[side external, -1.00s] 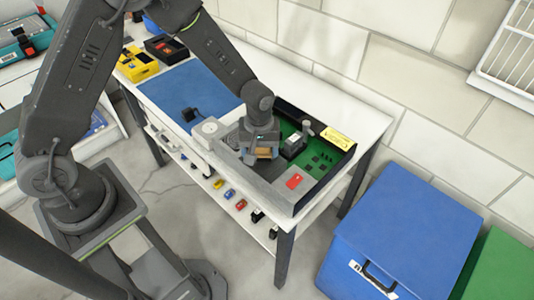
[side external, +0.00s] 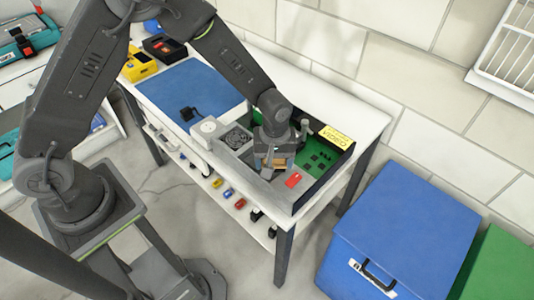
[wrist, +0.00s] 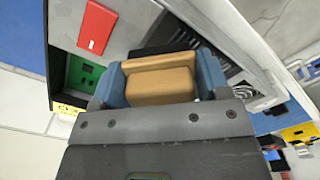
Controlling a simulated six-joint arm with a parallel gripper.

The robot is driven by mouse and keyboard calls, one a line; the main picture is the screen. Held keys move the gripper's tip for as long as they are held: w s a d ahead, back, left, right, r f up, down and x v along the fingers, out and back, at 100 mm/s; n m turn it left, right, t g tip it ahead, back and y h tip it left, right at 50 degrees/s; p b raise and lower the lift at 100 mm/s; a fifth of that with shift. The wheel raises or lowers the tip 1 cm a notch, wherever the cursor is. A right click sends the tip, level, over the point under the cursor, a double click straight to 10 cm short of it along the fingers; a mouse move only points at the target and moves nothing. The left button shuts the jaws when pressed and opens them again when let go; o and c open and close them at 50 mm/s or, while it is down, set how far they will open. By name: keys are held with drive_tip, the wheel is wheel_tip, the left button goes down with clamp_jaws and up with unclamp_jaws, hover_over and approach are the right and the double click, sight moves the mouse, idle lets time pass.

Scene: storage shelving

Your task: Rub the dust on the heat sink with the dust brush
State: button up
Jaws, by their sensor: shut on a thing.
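My gripper (side external: 277,158) is shut on the dust brush, a tan wooden block (wrist: 160,86) between blue-grey fingers in the wrist view. The brush also shows as a small brown patch (side external: 280,164) in the side view. It is over the middle of an open computer case with a green circuit board (side external: 322,158). The case's grey front rim (side external: 262,188) is below the gripper. The bristles are hidden, dust is too small to tell, and I cannot tell whether the brush touches anything.
A round fan grille (side external: 236,138) lies left of the gripper. A red card (side external: 293,180) and yellow label (side external: 335,136) are in the case. A blue mat (side external: 190,90) is to the left. A blue bin (side external: 400,230) stands right of the white table.

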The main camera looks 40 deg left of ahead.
drive_tip(key=shift+a+r, duration=0.1)
drive_tip(key=shift+r, duration=4)
